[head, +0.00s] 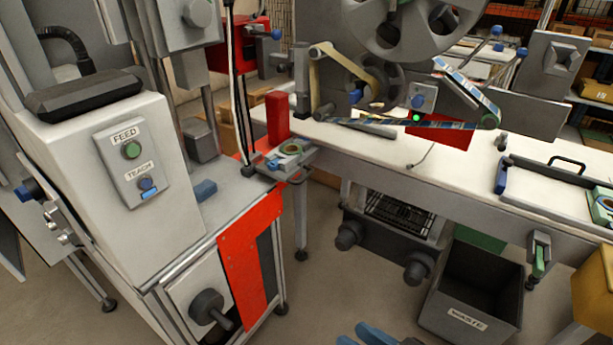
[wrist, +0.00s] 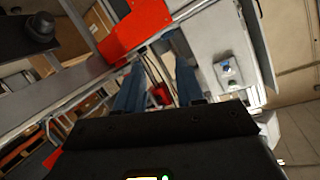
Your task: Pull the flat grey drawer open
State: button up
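A flat pale grey front panel with a dark round knob (head: 208,308) sits low in the left machine's frame. It looks like the drawer (head: 185,283) and appears shut, but I cannot be sure. In the wrist view a dark knob (wrist: 38,30) shows at the upper left, on a dark grey surface. My gripper (wrist: 158,64) has two blue fingers spread apart with nothing held between them. In the head view only blue finger parts (head: 372,334) show at the bottom edge, right of the drawer and apart from it.
A red plate (head: 245,262) hangs beside the drawer front. The white cabinet (head: 90,190) with FEED and TEACH buttons stands above it. A dark waste bin (head: 470,295) and a yellow box (head: 594,285) are at the right. Floor shows between the machine and bin.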

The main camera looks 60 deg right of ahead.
jog(key=w+d+f+m+h, duration=0.2)
jog(key=w+d+f+m, duration=0.3)
jog(key=w+d, duration=0.25)
jog(key=m+h, duration=0.1)
jog(key=m, duration=0.9)
send_near(306, 177)
jog(key=x, duration=0.3)
jog(key=shift+d+x, duration=0.2)
jog(key=shift+x, duration=3.65)
jog(key=shift+s+f, duration=0.1)
jog(key=shift+f, duration=0.05)
jog(key=shift+c, duration=0.4)
jog(key=c, duration=0.6)
jog(key=shift+f, duration=0.1)
grip_shut()
jog(key=shift+f, duration=0.1)
